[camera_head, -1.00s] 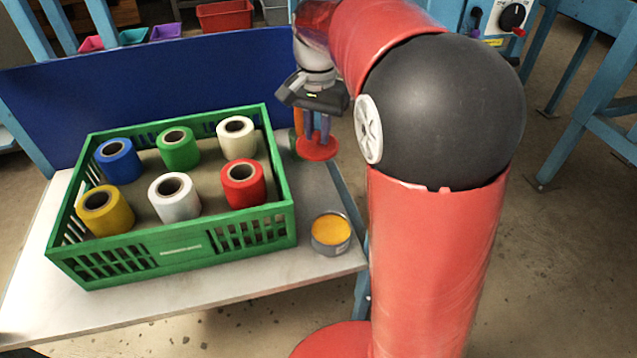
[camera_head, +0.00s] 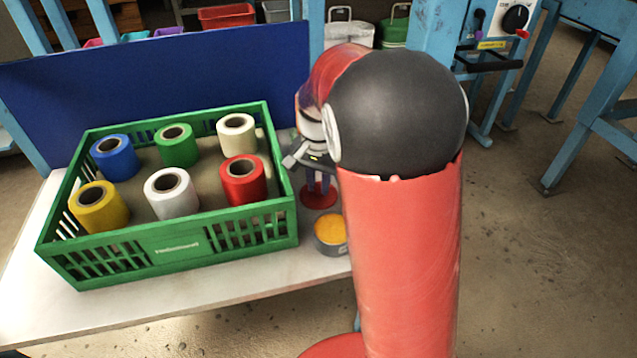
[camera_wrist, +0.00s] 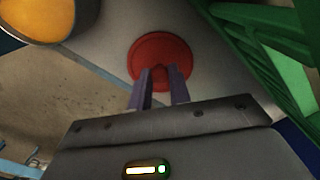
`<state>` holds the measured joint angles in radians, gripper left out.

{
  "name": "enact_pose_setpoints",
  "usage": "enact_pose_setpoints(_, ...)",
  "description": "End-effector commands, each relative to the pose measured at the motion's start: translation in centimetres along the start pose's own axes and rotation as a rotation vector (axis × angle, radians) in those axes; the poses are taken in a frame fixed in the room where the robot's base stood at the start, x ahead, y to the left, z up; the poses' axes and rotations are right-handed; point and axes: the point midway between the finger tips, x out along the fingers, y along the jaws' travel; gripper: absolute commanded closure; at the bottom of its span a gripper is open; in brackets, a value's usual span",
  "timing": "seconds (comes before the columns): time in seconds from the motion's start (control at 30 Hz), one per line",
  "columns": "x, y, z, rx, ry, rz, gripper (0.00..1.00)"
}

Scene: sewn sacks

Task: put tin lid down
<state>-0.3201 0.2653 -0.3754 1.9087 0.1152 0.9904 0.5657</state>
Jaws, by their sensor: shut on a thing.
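The red tin lid (camera_head: 319,196) lies flat between the fingers of my gripper (camera_head: 320,186), right of the green crate. In the wrist view, the fingers (camera_wrist: 161,88) are shut on a small raised part at the middle of the lid (camera_wrist: 160,45). The lid is over the pale table top; I cannot tell whether it touches it. The open grey tin (camera_head: 331,248) with orange contents stands just in front of the lid, near the table's front right edge. It also shows at the top left of the wrist view (camera_wrist: 30,40).
The green crate (camera_head: 180,247) fills most of the table (camera_head: 150,300) and holds several coloured rolls. A blue panel (camera_head: 150,85) stands behind it. My gripper is close to the crate's right wall. A bare strip of table runs along the front.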

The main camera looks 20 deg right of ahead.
Motion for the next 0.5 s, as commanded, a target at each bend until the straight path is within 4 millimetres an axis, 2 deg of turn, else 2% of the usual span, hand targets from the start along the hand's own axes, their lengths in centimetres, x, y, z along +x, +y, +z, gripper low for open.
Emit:
enact_pose_setpoints(0.27,0.30,0.02,-0.03,0.000,0.000,0.000,1.00)
enact_pose_setpoints(0.3,0.22,0.01,-0.03,0.000,0.000,0.000,0.77)
enact_pose_setpoints(0.43,0.19,0.01,-0.03,0.000,0.000,0.000,0.60)
enact_pose_setpoints(0.5,0.18,0.01,-0.03,0.000,0.000,0.000,0.59)
